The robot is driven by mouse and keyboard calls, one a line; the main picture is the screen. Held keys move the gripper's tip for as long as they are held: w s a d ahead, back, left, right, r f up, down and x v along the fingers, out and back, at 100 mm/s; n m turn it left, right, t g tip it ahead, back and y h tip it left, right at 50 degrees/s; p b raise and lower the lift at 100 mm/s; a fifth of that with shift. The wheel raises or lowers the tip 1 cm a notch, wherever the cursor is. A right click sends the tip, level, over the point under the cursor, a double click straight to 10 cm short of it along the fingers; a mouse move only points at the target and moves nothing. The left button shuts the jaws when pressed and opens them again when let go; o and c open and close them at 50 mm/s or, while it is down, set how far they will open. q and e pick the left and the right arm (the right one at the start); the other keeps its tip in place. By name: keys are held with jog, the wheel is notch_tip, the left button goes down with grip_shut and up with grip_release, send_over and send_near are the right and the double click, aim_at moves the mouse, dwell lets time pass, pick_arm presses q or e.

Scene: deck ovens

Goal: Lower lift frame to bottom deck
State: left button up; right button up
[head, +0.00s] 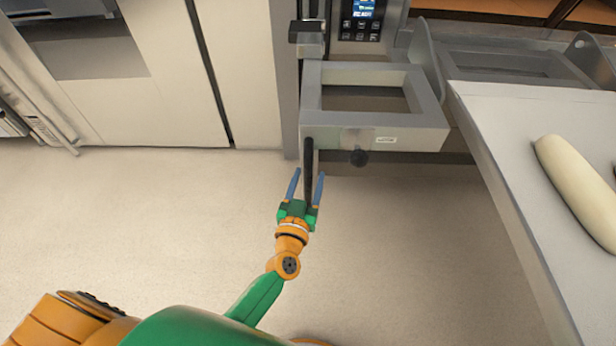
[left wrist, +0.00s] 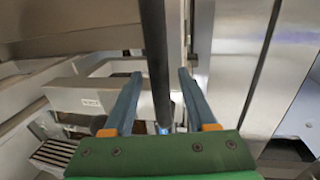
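The grey lift frame (head: 425,137) is a box-like carriage with an open middle, in front of the oven in the head view. In the left wrist view the handle (left wrist: 156,50) passes between the spread fingers (left wrist: 160,75), with gaps visible on both sides. The frame (left wrist: 95,93) shows at left there. My right gripper is out of view.
A pale loading board (head: 500,150) with a long dough piece (head: 575,185) extends along the right. A control panel with a lit display (head: 362,10) is above the frame. Cream cabinet doors (head: 230,60) stand behind at left. The floor (head: 150,220) around my left arm is clear.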

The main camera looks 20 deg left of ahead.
pick_arm(q)
jog(key=shift+s+r, duration=0.1)
jog(key=shift+r, duration=0.05)
jog(key=s+p, duration=0.1)
jog(key=s, duration=0.6)
jog(key=shift+d, duration=0.3)
